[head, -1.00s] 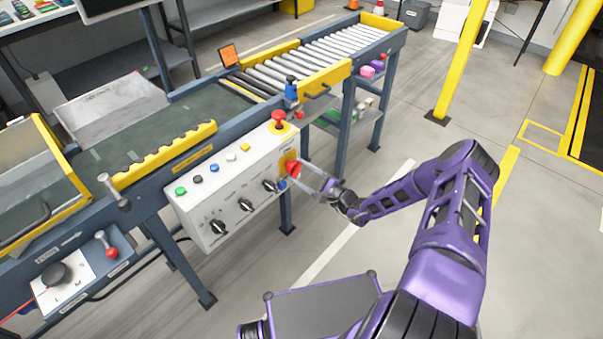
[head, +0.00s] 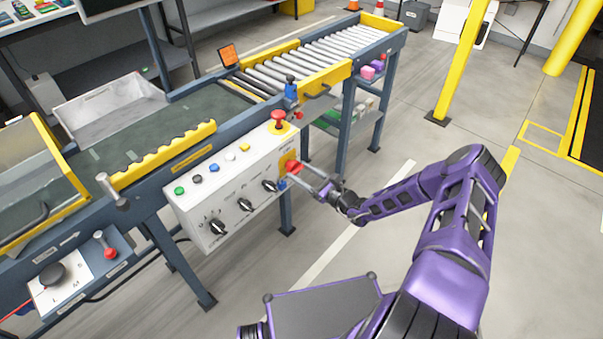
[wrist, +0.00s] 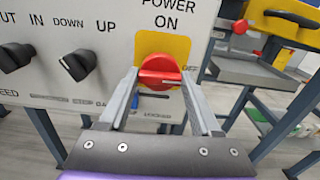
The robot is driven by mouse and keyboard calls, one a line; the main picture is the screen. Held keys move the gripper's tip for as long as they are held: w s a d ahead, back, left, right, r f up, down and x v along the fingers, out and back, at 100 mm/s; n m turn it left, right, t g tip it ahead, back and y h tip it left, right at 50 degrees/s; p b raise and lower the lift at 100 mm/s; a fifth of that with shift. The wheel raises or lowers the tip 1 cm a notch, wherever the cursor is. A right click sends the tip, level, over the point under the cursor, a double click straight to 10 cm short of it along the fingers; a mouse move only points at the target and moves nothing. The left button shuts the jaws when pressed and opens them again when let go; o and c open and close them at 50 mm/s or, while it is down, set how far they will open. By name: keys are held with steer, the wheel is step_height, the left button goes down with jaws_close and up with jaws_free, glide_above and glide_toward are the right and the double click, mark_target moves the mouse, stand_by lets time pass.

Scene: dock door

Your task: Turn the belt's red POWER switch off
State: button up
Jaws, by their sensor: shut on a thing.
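The red POWER switch (wrist: 160,72) sits on a yellow plate (wrist: 176,45) on the white control panel, under the words POWER ON. In the head view the switch (head: 293,167) is at the panel's right end. Its ridge looks about level in the wrist view. My gripper (wrist: 159,80) is shut on the switch, with one finger at its left side and one at its right. In the head view my gripper (head: 300,176) reaches the switch from the right. Small lettering right of the plate is partly hidden by a finger.
Black knobs (head: 245,204) and coloured buttons (head: 198,179) line the panel (head: 215,215) to the left. A red mushroom button (head: 278,117) stands above the switch. The roller conveyor (head: 320,50) runs behind. Floor right of the panel is clear.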

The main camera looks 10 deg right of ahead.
steer(key=shift+m, duration=0.4)
steer(key=o, duration=1.4)
steer(key=shift+p+v, duration=0.6)
steer(key=shift+v, duration=8.15)
steer(key=shift+a, duration=0.1)
